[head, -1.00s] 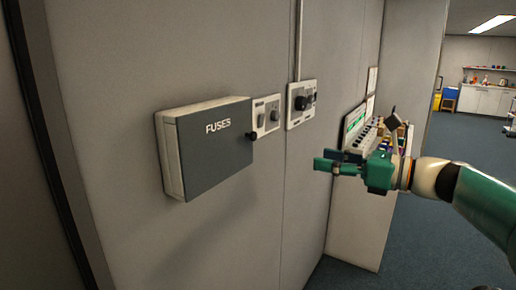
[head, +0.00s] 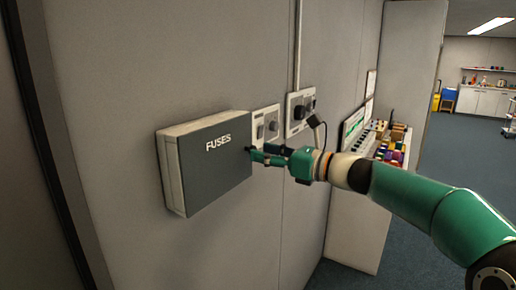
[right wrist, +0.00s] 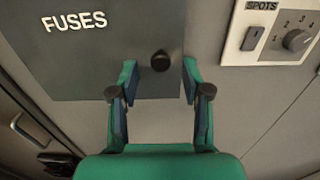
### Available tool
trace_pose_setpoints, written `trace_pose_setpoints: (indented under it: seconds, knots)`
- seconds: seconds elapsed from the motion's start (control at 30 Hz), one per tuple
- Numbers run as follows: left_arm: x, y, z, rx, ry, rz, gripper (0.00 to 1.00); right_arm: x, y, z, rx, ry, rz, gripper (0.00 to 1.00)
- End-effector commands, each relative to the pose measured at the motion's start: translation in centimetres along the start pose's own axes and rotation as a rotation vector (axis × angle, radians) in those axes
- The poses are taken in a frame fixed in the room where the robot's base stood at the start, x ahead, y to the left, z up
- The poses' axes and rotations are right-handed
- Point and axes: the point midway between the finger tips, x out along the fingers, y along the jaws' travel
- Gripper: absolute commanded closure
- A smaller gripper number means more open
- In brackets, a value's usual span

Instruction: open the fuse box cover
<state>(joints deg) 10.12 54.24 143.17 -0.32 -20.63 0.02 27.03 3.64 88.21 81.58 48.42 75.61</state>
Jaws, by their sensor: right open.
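The fuse box (head: 176,183) is a pale box on the grey wall, with a dark grey cover (head: 212,178) marked FUSES. The cover is shut. A small black knob (right wrist: 160,60) sits near the cover's edge in the right wrist view; in the head view it is small and close to my fingertips. My right gripper (head: 262,154) is green and open, at the cover's right edge. In the right wrist view its fingertips (right wrist: 160,78) stand on either side of the knob, which lies a little beyond the gap between them. I cannot tell whether they touch the cover. My left gripper is not seen.
A switch panel (head: 266,124) marked SPOTS in the right wrist view (right wrist: 269,33) is close to the right of the box. Another panel (head: 300,108) with black knobs is farther right. A shelf of colourful items (head: 392,150) lies behind my right arm. The wall below the box is clear.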

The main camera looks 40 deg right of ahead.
Motion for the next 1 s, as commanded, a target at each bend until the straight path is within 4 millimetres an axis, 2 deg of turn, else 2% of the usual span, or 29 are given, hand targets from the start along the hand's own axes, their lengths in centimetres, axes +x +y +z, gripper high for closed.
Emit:
trace_pose_setpoints:
  seconds: [0.17, 0.47, 0.57, 0.77, 1.0]
  knots:
    - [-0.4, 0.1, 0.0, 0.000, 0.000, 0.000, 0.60, 1.4, 0.1, 0.0, 0.000, 0.001, 0.001, 0.52]
    - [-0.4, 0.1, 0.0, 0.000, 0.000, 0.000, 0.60, 1.6, 0.1, -0.1, -0.001, 0.001, 0.001, 0.52]
    - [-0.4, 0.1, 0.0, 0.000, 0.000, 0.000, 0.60, 1.6, 0.1, -0.1, 0.000, 0.001, 0.001, 0.65]
    - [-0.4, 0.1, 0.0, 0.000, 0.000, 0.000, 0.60, 1.6, 0.1, -0.1, 0.000, 0.001, 0.002, 0.99]
    - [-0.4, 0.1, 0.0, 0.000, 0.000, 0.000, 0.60, 1.6, 0.1, -0.1, 0.000, 0.001, 0.003, 1.00]
